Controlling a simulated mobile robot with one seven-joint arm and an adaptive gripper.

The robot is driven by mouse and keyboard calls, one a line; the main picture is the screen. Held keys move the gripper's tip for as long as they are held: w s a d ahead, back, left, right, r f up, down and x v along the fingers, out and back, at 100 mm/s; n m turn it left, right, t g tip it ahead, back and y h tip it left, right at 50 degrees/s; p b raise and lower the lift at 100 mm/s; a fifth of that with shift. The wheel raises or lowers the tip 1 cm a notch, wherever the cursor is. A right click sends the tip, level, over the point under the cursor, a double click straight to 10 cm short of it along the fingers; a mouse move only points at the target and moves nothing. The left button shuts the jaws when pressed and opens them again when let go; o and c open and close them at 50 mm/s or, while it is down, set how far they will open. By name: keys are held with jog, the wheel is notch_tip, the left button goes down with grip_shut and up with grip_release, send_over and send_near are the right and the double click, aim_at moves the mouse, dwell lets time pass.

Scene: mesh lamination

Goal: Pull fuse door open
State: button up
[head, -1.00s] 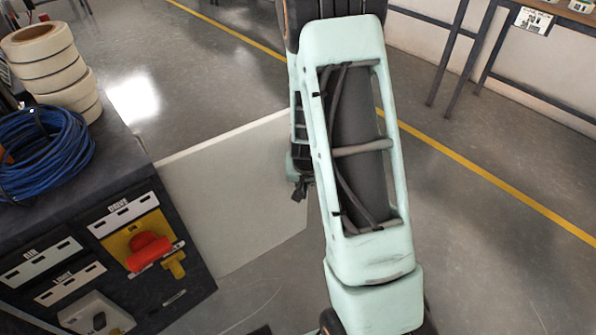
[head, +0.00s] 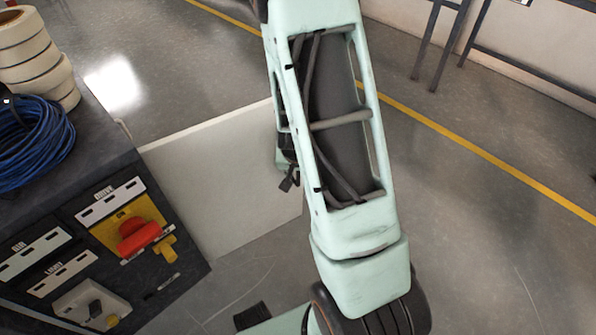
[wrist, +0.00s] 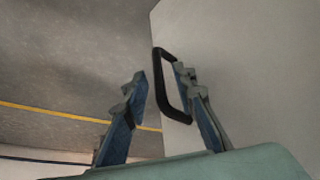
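The fuse door (head: 215,180) is a plain white panel standing out at a wide angle from the side of the dark cabinet in the head view. In the wrist view, the door's face (wrist: 240,75) fills the right side. Its black bar handle (wrist: 162,85) stands near the door's edge. My gripper (wrist: 165,85) is open, with one finger on each side of the handle's bar. I cannot tell whether the fingers touch it.
The dark cabinet (head: 150,230) at left has labelled panels and a red rotary switch (head: 138,238) on yellow. Blue cable (head: 35,145) and tape rolls (head: 38,60) lie on top. Open floor surrounds the door; a table frame (head: 480,45) stands at the back right.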

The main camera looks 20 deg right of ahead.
jog(key=v, duration=1.2)
dwell(0.6)
jog(key=shift+s, duration=0.1)
dwell(0.6)
